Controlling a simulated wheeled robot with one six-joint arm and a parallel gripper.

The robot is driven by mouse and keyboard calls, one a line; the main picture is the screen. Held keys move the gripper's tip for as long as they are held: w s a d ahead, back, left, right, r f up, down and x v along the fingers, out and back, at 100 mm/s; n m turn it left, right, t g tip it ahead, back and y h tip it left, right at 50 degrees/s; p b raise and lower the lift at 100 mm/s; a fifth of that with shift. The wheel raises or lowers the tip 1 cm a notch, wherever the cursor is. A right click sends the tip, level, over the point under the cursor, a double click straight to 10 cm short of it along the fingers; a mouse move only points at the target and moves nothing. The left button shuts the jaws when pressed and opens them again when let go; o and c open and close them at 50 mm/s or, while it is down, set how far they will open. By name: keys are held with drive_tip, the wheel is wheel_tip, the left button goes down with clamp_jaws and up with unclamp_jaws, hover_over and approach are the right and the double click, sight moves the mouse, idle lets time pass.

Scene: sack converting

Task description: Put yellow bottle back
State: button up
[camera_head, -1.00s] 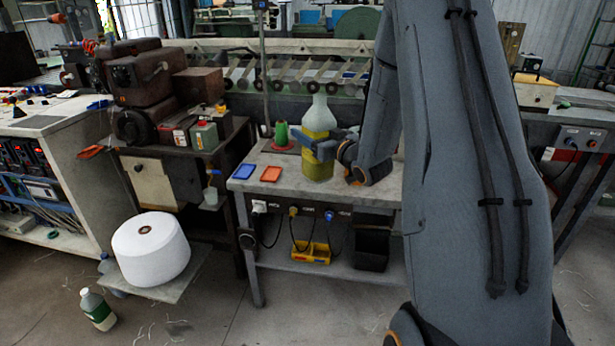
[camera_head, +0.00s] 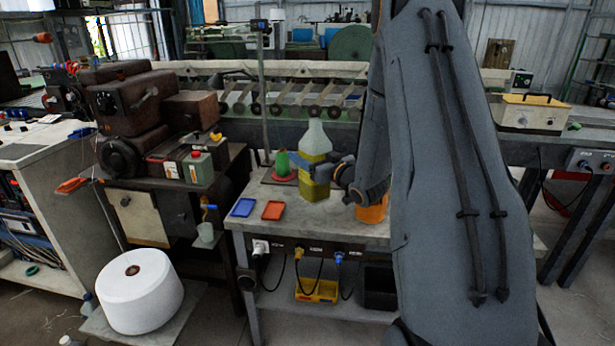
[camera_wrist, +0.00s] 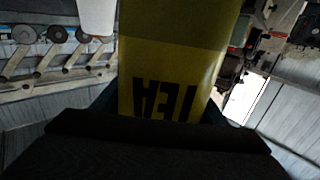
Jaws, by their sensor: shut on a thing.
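The yellow bottle (camera_head: 315,160) has a pale, see-through neck and a yellow label. It is upright over the grey worktable (camera_head: 300,222); I cannot tell whether its base touches the top. My gripper (camera_head: 328,171) comes from the right and is shut on the bottle's middle. In the wrist view the bottle (camera_wrist: 175,60) fills the centre, with large dark letters on its label. The dark gripper body hides its lower part there.
A blue tray (camera_head: 243,207) and a red tray (camera_head: 272,210) lie at the worktable's left front. An orange object (camera_head: 372,209) shows under my arm. A white spool (camera_head: 140,292) stands at lower left.

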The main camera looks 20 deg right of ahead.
drive_tip(key=shift+f+p, duration=0.5)
drive_tip(key=shift+f, duration=2.5)
drive_tip(key=o, duration=1.2)
drive_tip(key=shift+c, duration=0.2)
drive_tip(key=s+d+b, duration=0.2)
drive_tip(key=s, duration=1)
drive_tip(key=shift+d, duration=0.1)
